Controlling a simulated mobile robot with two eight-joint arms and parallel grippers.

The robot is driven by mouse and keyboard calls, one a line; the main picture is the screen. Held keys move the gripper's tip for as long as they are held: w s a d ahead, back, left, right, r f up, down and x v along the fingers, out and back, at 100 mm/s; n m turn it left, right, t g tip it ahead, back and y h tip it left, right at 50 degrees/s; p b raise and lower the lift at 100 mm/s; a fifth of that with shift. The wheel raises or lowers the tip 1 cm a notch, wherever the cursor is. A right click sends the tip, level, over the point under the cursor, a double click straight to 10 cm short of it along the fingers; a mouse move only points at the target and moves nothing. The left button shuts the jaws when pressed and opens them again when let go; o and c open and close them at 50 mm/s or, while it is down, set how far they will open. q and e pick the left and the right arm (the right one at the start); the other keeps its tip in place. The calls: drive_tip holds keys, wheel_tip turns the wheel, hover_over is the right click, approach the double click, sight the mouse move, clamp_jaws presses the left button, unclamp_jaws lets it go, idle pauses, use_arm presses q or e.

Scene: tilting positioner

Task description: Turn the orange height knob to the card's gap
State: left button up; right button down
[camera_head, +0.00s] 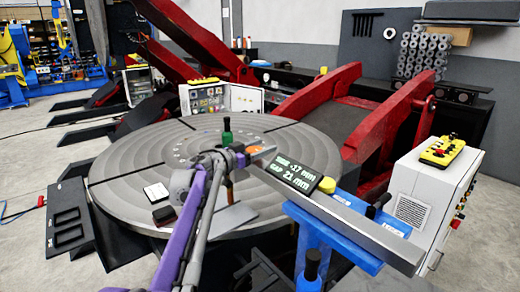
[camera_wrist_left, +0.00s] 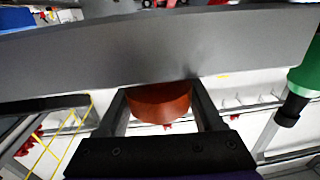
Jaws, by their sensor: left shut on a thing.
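The orange height knob (camera_wrist_left: 160,102) shows in the left wrist view as a short round cylinder below a broad grey surface. My left gripper (camera_wrist_left: 162,108) has one finger on each side of it and is shut on it. In the head view my left gripper (camera_head: 250,157) is over the round table, partly hidden by my purple arm. A black display (camera_head: 293,173) beside it reads -17 mm and GAP 21 mm; its first word is too blurred to read.
The grey round table (camera_head: 130,165) fills the middle. A long grey bar (camera_head: 365,232) runs to the lower right over blue supports (camera_head: 335,247). A green-handled tool (camera_head: 227,134) stands near my gripper. A white control cabinet (camera_head: 425,205) stands at right, red arms (camera_head: 385,125) behind.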

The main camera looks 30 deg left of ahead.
use_arm(q)
drive_tip(key=shift+s+d+r+m+g+h+p, duration=0.1)
drive_tip(key=shift+s+d+m+g+h+p, duration=0.2)
drive_tip(key=shift+m+g+h+p, duration=1.15)
drive_tip(key=shift+s+d+f+m+g+h+p, duration=0.1)
drive_tip(key=shift+s+d+m+g+h+p, duration=0.2)
drive_tip(key=shift+m+g+h+p, duration=1.15)
drive_tip(key=shift+s+d+r+m+g+h+p, duration=0.1)
drive_tip(key=shift+s+d+m+g+h+p, duration=0.3)
drive_tip(key=shift+m+g+h, duration=2)
use_arm(e)
drive_tip(key=w+r+t, duration=0.1)
drive_tip(key=w+r, duration=0.3)
drive_tip(key=r, duration=0.5)
drive_tip(key=shift+r, duration=0.4)
use_arm(q)
drive_tip(key=shift+w+a+n, duration=0.1)
drive_tip(key=shift+n, duration=0.2)
use_arm(e)
drive_tip(key=shift+w, duration=0.1)
use_arm(q)
drive_tip(key=o, duration=1.4)
drive_tip(key=shift+c, duration=0.2)
